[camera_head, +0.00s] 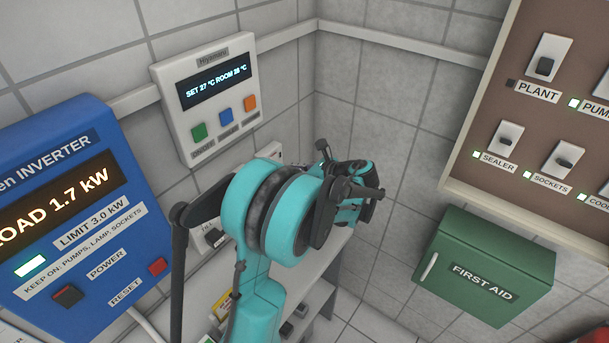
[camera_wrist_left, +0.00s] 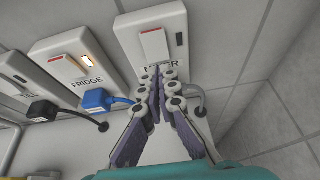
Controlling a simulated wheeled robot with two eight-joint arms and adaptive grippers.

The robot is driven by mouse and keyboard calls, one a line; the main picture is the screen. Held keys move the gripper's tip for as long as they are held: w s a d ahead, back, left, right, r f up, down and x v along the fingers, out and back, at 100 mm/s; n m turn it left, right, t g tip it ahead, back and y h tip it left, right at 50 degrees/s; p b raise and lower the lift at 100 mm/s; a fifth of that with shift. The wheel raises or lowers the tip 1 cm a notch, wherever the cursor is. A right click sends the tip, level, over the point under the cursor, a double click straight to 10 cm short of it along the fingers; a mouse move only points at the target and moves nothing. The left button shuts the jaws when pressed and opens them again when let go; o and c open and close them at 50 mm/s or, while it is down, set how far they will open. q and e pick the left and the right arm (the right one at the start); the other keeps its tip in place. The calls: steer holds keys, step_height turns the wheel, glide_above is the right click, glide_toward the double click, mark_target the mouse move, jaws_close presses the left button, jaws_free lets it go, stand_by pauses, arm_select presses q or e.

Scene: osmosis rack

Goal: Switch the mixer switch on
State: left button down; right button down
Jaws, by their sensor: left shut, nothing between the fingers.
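The mixer switch (camera_wrist_left: 154,46) shows in the left wrist view as a pale rocker with a red strip along its top edge, on a white wall socket plate (camera_wrist_left: 124,34). The small lamp (camera_wrist_left: 180,39) beside it is dark. Its label is partly hidden behind my fingers; only its first and last letters show. My left gripper (camera_wrist_left: 158,84) is shut and empty, its fingertips just below the switch over the label. I cannot tell whether they touch the plate. In the head view my teal left arm hides most of the sockets. My right gripper is in neither view.
Left of the mixer plate is the fridge socket (camera_wrist_left: 72,66), its lamp lit, with a blue plug (camera_wrist_left: 97,100). A black plug (camera_wrist_left: 44,110) sits further left. The head view shows a blue inverter (camera_head: 85,210), a thermostat panel (camera_head: 207,98) and a green first aid box (camera_head: 484,267).

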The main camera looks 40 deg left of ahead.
arm_select(q)
steer(key=shift+a+f, duration=0.1)
steer(key=shift+a, duration=1.2)
steer(key=shift+a+f+b, duration=0.15)
steer(key=shift+a+b, duration=0.1)
steer(key=shift+b, duration=0.1)
steer(key=shift+r+p, duration=0.6)
steer(key=shift+r, duration=0.2)
